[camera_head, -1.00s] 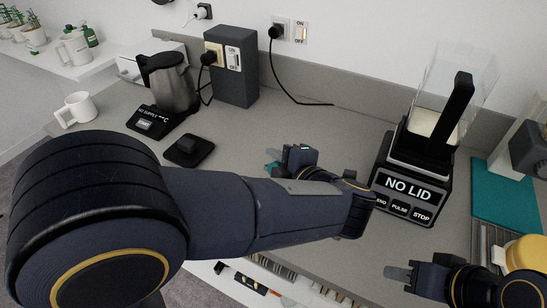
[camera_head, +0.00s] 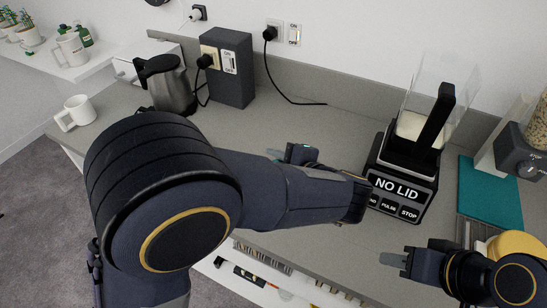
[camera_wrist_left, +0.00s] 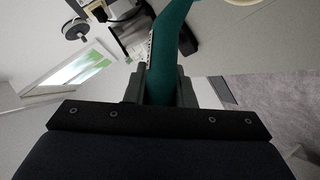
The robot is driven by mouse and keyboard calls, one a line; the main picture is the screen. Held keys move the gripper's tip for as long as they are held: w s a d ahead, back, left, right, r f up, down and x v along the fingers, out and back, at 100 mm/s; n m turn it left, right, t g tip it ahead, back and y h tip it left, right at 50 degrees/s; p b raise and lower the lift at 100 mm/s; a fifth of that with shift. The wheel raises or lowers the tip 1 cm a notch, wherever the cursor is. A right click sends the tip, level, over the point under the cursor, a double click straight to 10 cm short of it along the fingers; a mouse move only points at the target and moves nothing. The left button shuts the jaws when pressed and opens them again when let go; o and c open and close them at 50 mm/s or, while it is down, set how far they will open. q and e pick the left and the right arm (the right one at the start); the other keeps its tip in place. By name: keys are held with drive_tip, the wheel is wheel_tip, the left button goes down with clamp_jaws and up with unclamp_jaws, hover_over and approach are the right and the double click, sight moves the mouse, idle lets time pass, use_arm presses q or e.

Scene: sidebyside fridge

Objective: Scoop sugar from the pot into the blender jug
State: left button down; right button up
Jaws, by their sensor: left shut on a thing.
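The clear blender jug (camera_head: 457,69) stands on its black base (camera_head: 405,190), which reads NO LID. A pale patch (camera_head: 409,126) shows low in the jug, behind its black handle (camera_head: 435,120). My left gripper (camera_head: 298,153) is over the counter, left of the blender and apart from it. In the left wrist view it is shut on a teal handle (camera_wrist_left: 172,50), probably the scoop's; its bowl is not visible. My right gripper (camera_head: 393,258) is at the lower right, in front of the blender; its finger gap is unclear. I cannot make out the sugar pot.
A kettle (camera_head: 170,85), a socket box (camera_head: 228,68) and a white mug (camera_head: 76,112) stand at the left. A teal mat (camera_head: 488,193) lies right of the blender, with a yellow round thing (camera_head: 520,244) in front. Counter behind my left gripper is clear.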

use_arm(q)
wheel_tip(320, 180, down, 7)
drive_tip(key=b, duration=0.2)
drive_tip(key=shift+w+d+r, duration=0.15)
drive_tip(key=shift+w+r, duration=0.05)
drive_tip(key=shift+w, duration=0.05)
idle(1.1)
drive_tip(key=shift+f, duration=0.15)
idle(0.5)
drive_tip(key=shift+w+d+r+m+g, duration=0.2)
drive_tip(key=shift+m+g, duration=0.1)
drive_tip(key=shift+m, duration=0.1)
drive_tip(key=shift+y, duration=0.3)
drive_tip(key=shift+w+d+r, duration=0.15)
drive_tip(key=shift+w, duration=0.1)
